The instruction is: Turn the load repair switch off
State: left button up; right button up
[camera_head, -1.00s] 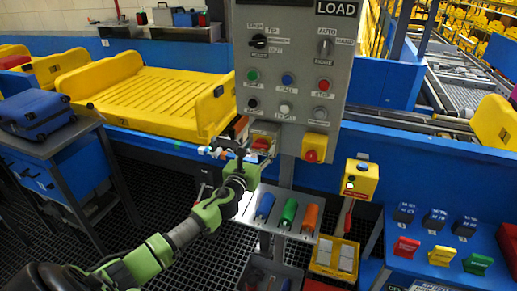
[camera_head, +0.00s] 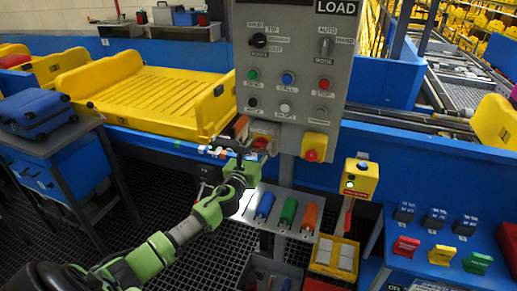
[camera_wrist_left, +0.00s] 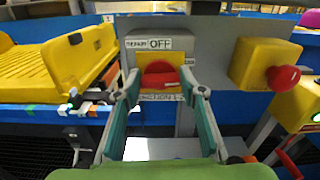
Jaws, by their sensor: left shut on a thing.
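The repair switch is a red rotary knob (camera_wrist_left: 160,74) on a yellow plate (camera_wrist_left: 183,70), on a small grey box under the LOAD panel (camera_head: 330,60). An OFF label (camera_wrist_left: 160,44) sits above the knob in the left wrist view. My left gripper (camera_wrist_left: 160,88) has its two teal fingers on either side of the knob and is shut on it. In the head view, my left gripper (camera_head: 246,148) reaches the box from the left and partly hides it. I cannot clearly tell which way the knob points. My right gripper is not in view.
A red emergency button on a yellow box (camera_wrist_left: 258,66) sits close to the right of the switch. A yellow tray (camera_head: 150,95) lies on the conveyor to the left. A blue suitcase (camera_head: 38,115) rests on a side table.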

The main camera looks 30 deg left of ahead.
pick_arm(q)
jog(key=n, duration=0.4)
jog(key=shift+b, duration=0.3)
jog(key=n, duration=0.4)
jog(key=shift+a+f+n, duration=0.1)
jog(key=shift+n, duration=0.2)
jog(key=n, duration=0.4)
jog(key=shift+n+b, duration=0.3)
jog(key=shift+b, duration=0.1)
jog(key=shift+f+n, duration=0.1)
jog(key=shift+n, duration=2.1)
jog(key=o, duration=1.1)
jog(key=shift+s, duration=0.15)
